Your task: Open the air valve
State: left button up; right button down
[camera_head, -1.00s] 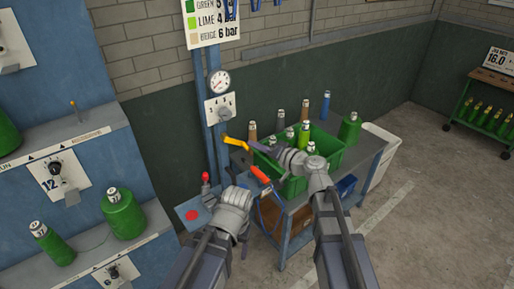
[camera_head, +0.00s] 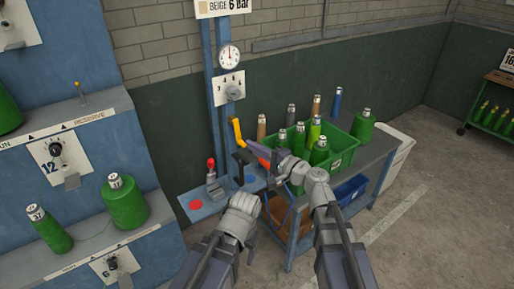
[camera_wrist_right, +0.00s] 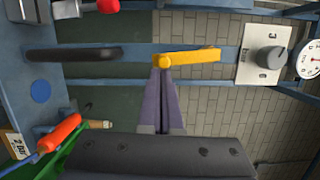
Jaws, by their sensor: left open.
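The air valve's yellow lever (camera_head: 237,131) stands near upright on the blue post, below the gauge. In the right wrist view the yellow lever (camera_wrist_right: 192,56) runs along the blue pipe (camera_wrist_right: 220,52), in line with it. My right gripper (camera_head: 251,147) reaches to the lever's lower end. In the wrist view its purple fingers (camera_wrist_right: 164,72) are together, with the tips at the lever's pivot end; no clear hold on the lever shows. My left gripper (camera_head: 250,237) is open, low in front of the bench and apart from the valve; its fingers are partly hidden.
A round gauge (camera_head: 229,57) and a dial plate (camera_head: 229,88) sit above the lever. A red-knobbed control (camera_head: 211,164) and red button (camera_head: 196,205) are at the left. A green crate (camera_head: 341,158) with bottles stands right of the post. An orange handle (camera_wrist_right: 60,133) is near the right gripper.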

jog(key=shift+s+a+f, duration=0.15)
jog(key=shift+s+a, duration=0.05)
jog(key=shift+a, duration=0.1)
jog(key=shift+w, duration=0.1)
dwell(0.5)
